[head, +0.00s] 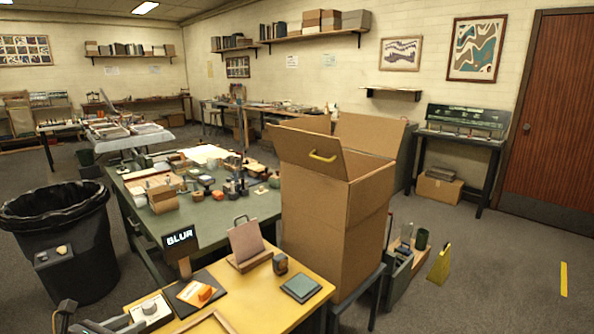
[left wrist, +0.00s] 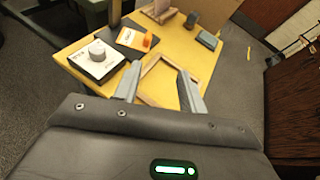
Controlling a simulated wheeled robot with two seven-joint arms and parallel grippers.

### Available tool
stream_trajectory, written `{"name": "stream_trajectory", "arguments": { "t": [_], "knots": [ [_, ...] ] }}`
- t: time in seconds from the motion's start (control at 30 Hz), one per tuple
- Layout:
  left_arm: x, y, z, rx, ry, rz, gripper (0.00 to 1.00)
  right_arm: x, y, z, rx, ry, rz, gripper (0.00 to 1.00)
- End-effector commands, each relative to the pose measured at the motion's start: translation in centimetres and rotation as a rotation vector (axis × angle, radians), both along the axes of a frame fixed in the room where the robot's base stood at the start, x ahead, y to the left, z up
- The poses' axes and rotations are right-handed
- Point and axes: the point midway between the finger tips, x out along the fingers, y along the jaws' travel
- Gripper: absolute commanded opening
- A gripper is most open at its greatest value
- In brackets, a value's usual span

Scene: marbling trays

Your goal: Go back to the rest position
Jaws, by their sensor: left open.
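My left gripper (head: 102,325) shows at the bottom left of the head view, at the near left edge of the yellow table (head: 255,308). In the left wrist view the left gripper (left wrist: 158,88) has its two grey fingers spread apart with nothing held between them. A light wooden frame (head: 222,318) lies on the yellow table, cut off by the bottom edge of the head view. It also shows beyond and between the fingers in the left wrist view (left wrist: 149,67). Whether the fingers touch the frame or table, I cannot tell. My right gripper is in neither view.
A white knob box (head: 150,312), an orange block (head: 198,291) on a dark board, a BLUR sign (head: 180,238) and a grey-green pad (head: 301,287) stand on the yellow table. A tall cardboard box (head: 330,232) stands behind. A black bin (head: 70,245) stands left.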

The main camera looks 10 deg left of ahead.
Motion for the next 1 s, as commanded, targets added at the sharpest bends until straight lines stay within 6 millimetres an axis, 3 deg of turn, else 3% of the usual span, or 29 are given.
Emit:
{"name": "stream_trajectory", "arguments": {
  "t": [0.13, 0.27, 0.37, 0.53, 0.67, 0.8, 0.9, 1.0],
  "knots": [
    [0.5, -0.2, 0.0, -0.102, 0.021, 0.037, 0.41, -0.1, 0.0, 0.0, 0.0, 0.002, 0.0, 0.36],
    [0.7, 1.4, -0.8, -0.215, 0.056, 0.12, 0.41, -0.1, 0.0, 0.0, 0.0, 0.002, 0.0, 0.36],
    [0.7, 3.9, -2.3, -0.321, 0.096, 0.223, 0.41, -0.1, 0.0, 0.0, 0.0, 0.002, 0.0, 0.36],
    [-0.8, 9.7, -7.1, -0.545, 0.161, 0.473, 0.41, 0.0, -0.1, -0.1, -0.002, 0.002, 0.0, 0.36],
    [-3.8, 15.2, -12.8, -0.765, 0.191, 0.74, 0.41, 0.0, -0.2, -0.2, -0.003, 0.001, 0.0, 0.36],
    [-9.8, 20.3, -21.2, -1.033, 0.191, 1.082, 0.41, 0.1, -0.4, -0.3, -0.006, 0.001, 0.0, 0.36],
    [-14.9, 22.0, -27.4, -1.203, 0.176, 1.313, 0.41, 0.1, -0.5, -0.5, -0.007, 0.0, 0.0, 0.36],
    [-20.3, 21.9, -33.7, -1.35, 0.155, 1.531, 0.41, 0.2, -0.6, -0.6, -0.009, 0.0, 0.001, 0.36]
  ]
}}
